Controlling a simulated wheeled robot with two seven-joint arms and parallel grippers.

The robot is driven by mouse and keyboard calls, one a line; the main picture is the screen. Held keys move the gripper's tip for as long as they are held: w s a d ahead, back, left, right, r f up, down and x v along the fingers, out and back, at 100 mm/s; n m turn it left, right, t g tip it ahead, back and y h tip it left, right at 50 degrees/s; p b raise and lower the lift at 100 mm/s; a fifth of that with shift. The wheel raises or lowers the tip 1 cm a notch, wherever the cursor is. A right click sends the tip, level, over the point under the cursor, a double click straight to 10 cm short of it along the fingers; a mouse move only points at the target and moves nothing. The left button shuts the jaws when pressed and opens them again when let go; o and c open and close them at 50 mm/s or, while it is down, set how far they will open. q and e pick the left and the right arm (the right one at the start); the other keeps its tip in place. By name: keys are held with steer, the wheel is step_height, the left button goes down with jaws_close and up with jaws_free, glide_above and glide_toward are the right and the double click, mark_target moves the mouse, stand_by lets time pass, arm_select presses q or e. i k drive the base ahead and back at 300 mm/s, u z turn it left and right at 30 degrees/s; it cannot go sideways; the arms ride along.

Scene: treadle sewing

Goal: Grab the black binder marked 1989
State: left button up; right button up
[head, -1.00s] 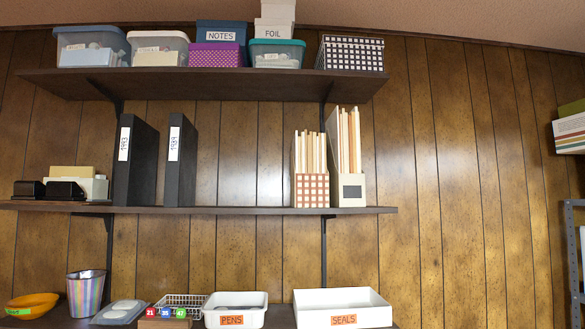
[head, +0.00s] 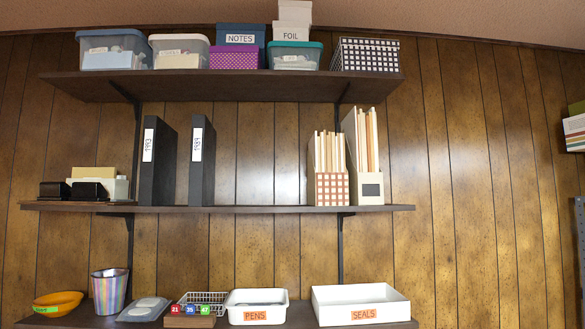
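The black binder marked 1989 (head: 203,165) stands upright on the middle shelf, its white spine label facing me. A second black binder, marked 1993 (head: 158,165), stands upright just to its left with a narrow gap between them. To the right of the 1989 binder the shelf is bare for a stretch. Neither of my grippers shows in the head view.
The middle shelf (head: 260,209) also holds black and cream desk items (head: 88,187) at left and two magazine files (head: 328,188) at right. Storage boxes line the upper shelf (head: 240,88). Below stand a PENS tray (head: 256,306), a SEALS tray (head: 362,306) and a striped cup (head: 110,290).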

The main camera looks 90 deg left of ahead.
mark_target(204, 135)
steer(key=k, duration=1)
steer(key=u, duration=1.55)
